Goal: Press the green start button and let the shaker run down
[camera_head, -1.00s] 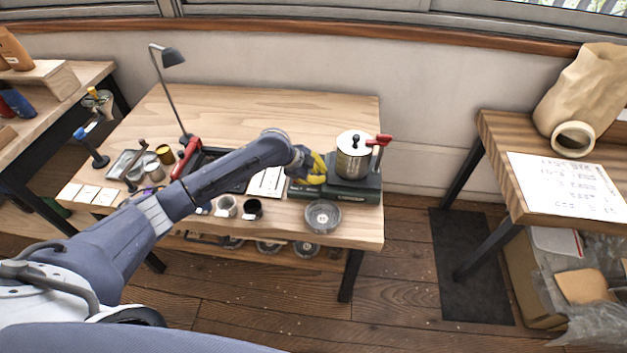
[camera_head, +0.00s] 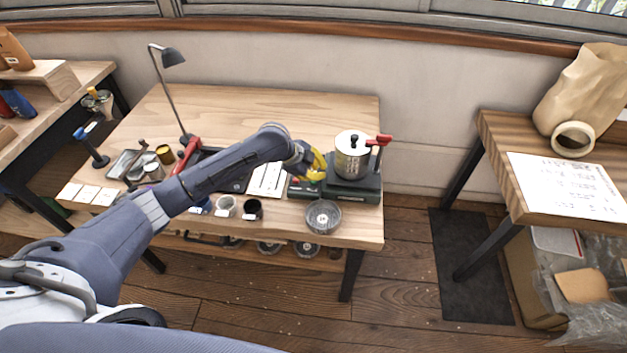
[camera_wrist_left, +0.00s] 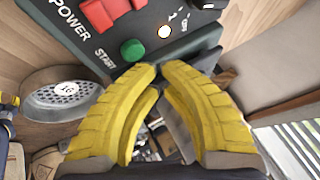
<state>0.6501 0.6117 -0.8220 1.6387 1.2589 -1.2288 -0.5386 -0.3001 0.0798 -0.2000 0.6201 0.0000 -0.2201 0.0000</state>
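The shaker is a dark green base (camera_head: 352,189) carrying a steel pot (camera_head: 351,160) with a white lid and a red handle, at the table's right end. In the left wrist view, its panel (camera_wrist_left: 95,45) shows the green start button (camera_wrist_left: 133,50) beside the word START, a red POWER switch (camera_wrist_left: 105,12) and a lit pale lamp (camera_wrist_left: 164,31). My left gripper (camera_head: 318,167) is over the base's left part. Its yellow fingertips, in the left wrist view (camera_wrist_left: 160,70), are together and empty, close by the green button; contact is not visible. My right gripper is not in view.
A perforated round dish (camera_head: 322,216) lies at the table's front edge, beside the base. Small cups (camera_head: 226,206) and a white sheet (camera_head: 268,181) lie to the left. A lamp (camera_head: 172,58) stands at the back left. The table's back middle is clear.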

